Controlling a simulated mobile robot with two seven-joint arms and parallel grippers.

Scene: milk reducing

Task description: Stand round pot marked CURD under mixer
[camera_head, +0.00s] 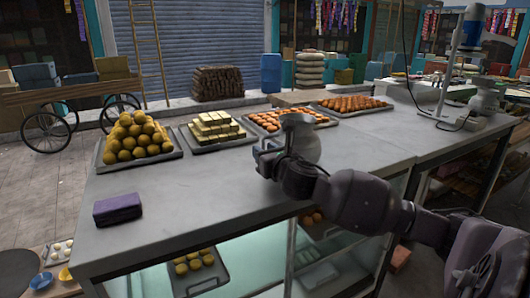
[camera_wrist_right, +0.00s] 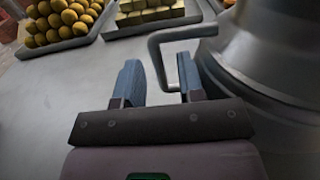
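A round grey metal pot (camera_head: 304,146) stands on the counter in the head view, partly hidden by my right gripper (camera_head: 268,152). No CURD marking is readable on it. In the right wrist view the pot's curved side (camera_wrist_right: 268,62) fills the right, with a bent handle (camera_wrist_right: 158,62) sticking out to the left. The right gripper (camera_wrist_right: 160,78) is open, its two blue fingers apart with the handle showing between them. Contact cannot be told. The mixer (camera_head: 451,62), a tall stand with a blue-topped motor, is at the right. My left gripper is out of view.
Another metal vessel (camera_head: 484,101) stands beside the mixer. Trays of yellow balls (camera_head: 137,138), pale blocks (camera_head: 214,130) and orange sweets (camera_head: 352,105) line the counter's back. A purple box (camera_head: 117,209) lies at the left. The counter (camera_head: 375,140) between pot and mixer looks mostly clear.

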